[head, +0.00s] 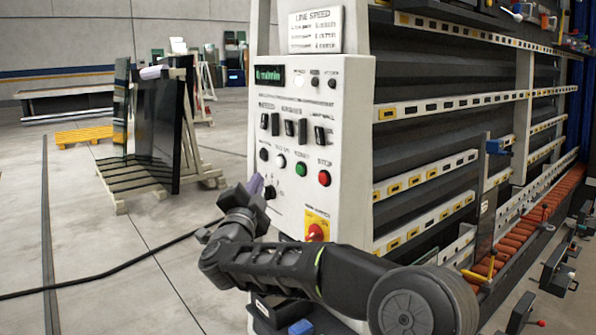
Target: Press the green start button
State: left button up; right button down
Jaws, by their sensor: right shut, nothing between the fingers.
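The green start button (300,169) is on the front of the white control panel (340,130), in a row with black, white and red buttons. It is in plain view and nothing covers it. My right gripper (258,186) is in front of the panel's left part, below and left of the green button. It looks apart from the button and its fingers are together with nothing between them. Whether it touches the panel I cannot tell. My left gripper is not in view.
A red stop button (324,178) is right of the green one. A red knob on a yellow plate (316,228) sits lower. The washer's slatted rails (430,105) run to the right. Glass sheets on a rack (158,130) stand at left, and a black cable (110,272) crosses the floor.

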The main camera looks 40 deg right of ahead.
aim_at(300, 170)
jog(key=d, duration=0.8)
jog(key=shift+d+p, duration=0.35)
jog(key=shift+p, duration=0.1)
jog(key=shift+s, duration=0.1)
jog(key=shift+d, duration=0.1)
dwell(1.5)
jog(key=shift+d, duration=0.3)
